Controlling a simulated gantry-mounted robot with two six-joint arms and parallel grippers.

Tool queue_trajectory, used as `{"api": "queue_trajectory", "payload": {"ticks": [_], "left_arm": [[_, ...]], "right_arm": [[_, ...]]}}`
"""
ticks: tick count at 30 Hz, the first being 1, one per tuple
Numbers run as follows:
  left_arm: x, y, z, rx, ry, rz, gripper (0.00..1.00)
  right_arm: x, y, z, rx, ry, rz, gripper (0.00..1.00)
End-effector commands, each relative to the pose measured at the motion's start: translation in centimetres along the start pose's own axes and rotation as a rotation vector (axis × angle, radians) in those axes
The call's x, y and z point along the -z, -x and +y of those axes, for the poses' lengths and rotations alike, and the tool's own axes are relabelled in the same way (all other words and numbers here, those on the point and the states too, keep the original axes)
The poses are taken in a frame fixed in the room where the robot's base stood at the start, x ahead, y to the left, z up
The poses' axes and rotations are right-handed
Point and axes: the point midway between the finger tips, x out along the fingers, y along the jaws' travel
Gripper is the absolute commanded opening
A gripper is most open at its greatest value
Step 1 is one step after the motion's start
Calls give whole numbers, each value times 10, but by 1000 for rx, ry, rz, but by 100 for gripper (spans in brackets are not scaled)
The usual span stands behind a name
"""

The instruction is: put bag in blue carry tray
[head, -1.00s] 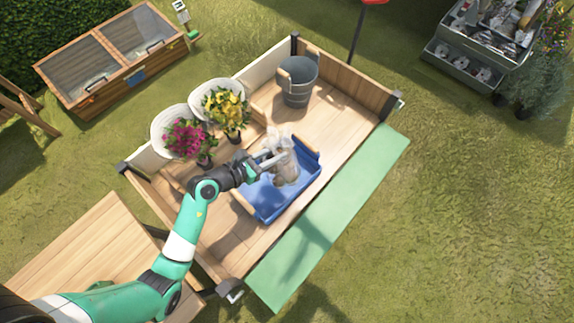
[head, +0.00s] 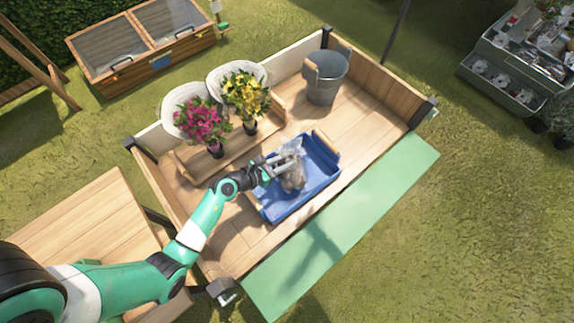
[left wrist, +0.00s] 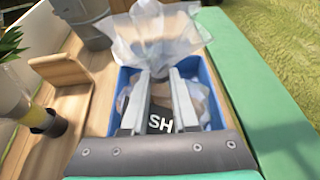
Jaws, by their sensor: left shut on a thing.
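A clear plastic bag with brownish contents (head: 293,177) is in the jaws of my left gripper (head: 280,168), at the blue carry tray (head: 318,182). In the left wrist view the fingers (left wrist: 160,100) are shut on the neck of the bag (left wrist: 155,30), whose loose top fans out above them. I cannot tell whether the bag touches the tray floor. The tray has wooden handles at its ends and sits on the wooden cart bed. My right gripper is not in view.
A grey bucket (head: 326,80) stands at the cart's far corner. Pink flowers (head: 203,124) and yellow flowers (head: 246,94) stand in pots near the left side, by a wooden carrier (head: 195,165). Raised cart walls surround the bed; a green flap (head: 370,220) lies along the near side.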

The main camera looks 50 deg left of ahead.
Motion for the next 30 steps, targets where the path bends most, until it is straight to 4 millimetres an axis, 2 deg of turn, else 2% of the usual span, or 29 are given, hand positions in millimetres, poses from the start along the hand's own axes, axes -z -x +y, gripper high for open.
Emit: {"api": "queue_trajectory", "payload": {"ticks": [4,10,22,23,24,27,28,30], "left_arm": [[2,-2,1,-2,0,-6,0],[33,-15,0,-1,-1,-5,0],[35,-16,0,-1,0,-5,0],[37,-16,0,1,0,-1,29],[36,-16,0,1,0,-1,36],[36,-15,0,1,0,-1,54],[36,-15,0,1,0,-1,57],[36,-15,0,1,0,-1,57]], "right_arm": [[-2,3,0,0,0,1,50],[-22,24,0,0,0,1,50],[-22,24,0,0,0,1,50],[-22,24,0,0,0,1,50],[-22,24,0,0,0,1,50],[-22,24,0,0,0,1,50],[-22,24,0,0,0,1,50],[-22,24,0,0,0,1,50]]}}
